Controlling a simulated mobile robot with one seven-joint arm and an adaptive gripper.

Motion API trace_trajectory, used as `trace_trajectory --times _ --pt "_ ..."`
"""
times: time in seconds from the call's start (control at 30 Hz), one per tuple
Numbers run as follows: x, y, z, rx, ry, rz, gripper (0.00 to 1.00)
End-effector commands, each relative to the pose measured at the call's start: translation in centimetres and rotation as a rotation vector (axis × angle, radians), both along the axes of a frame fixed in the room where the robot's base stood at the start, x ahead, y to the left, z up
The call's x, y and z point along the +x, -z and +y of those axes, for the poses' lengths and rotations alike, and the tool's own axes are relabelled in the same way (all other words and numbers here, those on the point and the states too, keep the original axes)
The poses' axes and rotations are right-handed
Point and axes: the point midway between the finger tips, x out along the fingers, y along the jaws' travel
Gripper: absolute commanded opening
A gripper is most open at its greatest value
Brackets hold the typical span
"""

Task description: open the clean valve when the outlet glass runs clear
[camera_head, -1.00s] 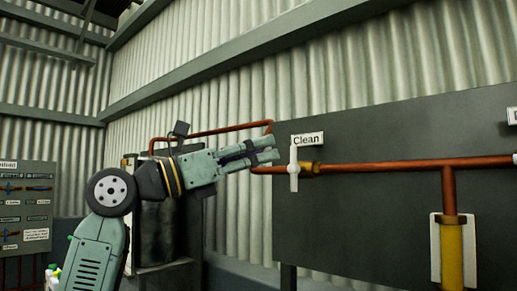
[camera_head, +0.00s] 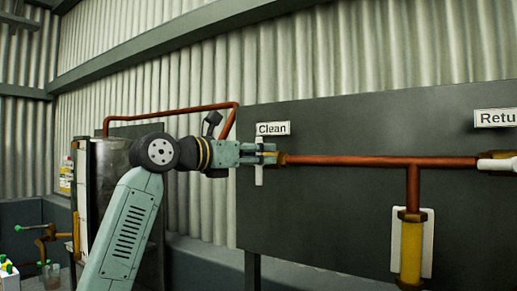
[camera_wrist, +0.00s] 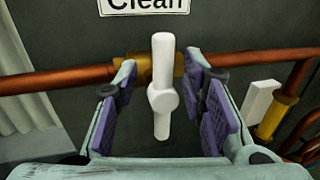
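The clean valve has a white bar handle (camera_head: 259,175), which also stands upright in the wrist view (camera_wrist: 162,60). The handle lies across the horizontal copper pipe, under the "Clean" label (camera_head: 273,128). My gripper (camera_head: 266,154) is at the handle; in the wrist view its open fingers (camera_wrist: 161,76) stand on either side of the handle, with visible gaps. A glass tube (camera_head: 411,252) on a vertical branch at lower right looks full amber-yellow, with a white plate behind it. No label shows that it is the outlet glass.
The copper pipe (camera_head: 370,160) runs along a dark panel (camera_head: 330,220) close behind my gripper. A second white valve handle (camera_head: 497,164) under a partly cut-off "Retu" label is at the right edge. A dark cylindrical tank (camera_head: 115,175) stands behind my arm.

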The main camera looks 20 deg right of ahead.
Motion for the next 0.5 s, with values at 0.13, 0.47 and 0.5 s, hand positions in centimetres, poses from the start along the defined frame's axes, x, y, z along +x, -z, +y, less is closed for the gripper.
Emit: trace_trajectory --times 0.13,0.47,0.5 --pt "0.16 0.02 -0.44 0.0 0.001 0.0 0.37" --pt "0.14 0.04 -0.42 0.0 0.001 0.0 0.29" --pt "0.14 0.04 -0.41 0.0 0.001 0.0 0.26"
